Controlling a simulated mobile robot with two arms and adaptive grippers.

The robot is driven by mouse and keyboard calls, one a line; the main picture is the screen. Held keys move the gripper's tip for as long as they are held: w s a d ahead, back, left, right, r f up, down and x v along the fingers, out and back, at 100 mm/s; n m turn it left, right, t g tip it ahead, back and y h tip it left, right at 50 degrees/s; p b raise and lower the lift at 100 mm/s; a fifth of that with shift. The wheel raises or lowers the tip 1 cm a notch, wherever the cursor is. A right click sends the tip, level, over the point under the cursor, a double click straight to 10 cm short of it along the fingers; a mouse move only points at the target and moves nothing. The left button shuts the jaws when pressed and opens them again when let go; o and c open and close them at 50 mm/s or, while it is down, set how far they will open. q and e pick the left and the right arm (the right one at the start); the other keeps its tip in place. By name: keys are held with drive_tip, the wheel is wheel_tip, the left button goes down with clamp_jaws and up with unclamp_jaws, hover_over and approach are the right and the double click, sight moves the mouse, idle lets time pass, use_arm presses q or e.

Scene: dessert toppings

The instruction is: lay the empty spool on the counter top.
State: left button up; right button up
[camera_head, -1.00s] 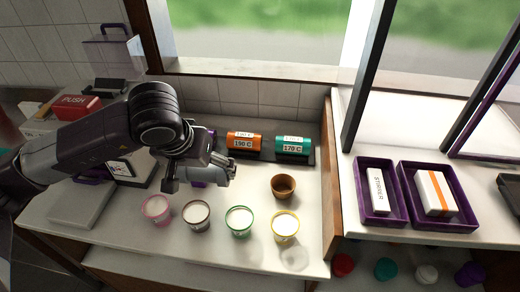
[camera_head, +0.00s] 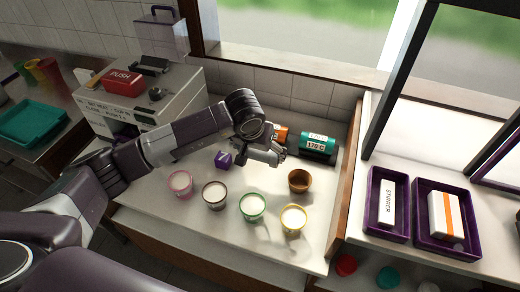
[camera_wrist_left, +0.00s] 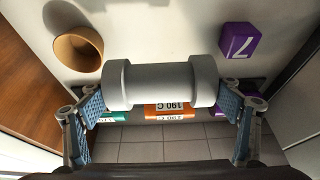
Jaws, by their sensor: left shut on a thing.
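The empty spool (camera_wrist_left: 160,85) is a plain grey-white cylinder with wider end flanges. My left gripper (camera_head: 268,150) is shut on it, with blue finger pads at its two ends in the left wrist view. The spool also shows in the head view (camera_head: 259,156), partly hidden by the gripper. It lies sideways between the fingers, over the white counter top (camera_head: 145,200); I cannot tell how far above the surface it is. My right gripper is not in view.
A purple block (camera_head: 223,160) sits left of the spool. Bare counter lies at left.

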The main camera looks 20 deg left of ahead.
use_arm(q)
drive_tip(key=shift+f, duration=0.85)
wheel_tip(320, 180, down, 2)
drive_tip(key=shift+b, duration=0.6)
drive_tip(key=shift+f+b, duration=0.35)
drive_tip(key=shift+f, duration=0.1)
wheel_tip(320, 180, down, 3)
drive_tip(key=b, duration=0.3)
drive_tip(key=shift+r, duration=0.1)
drive_tip(key=o, duration=1.1)
drive_tip(key=shift+r, duration=0.25)
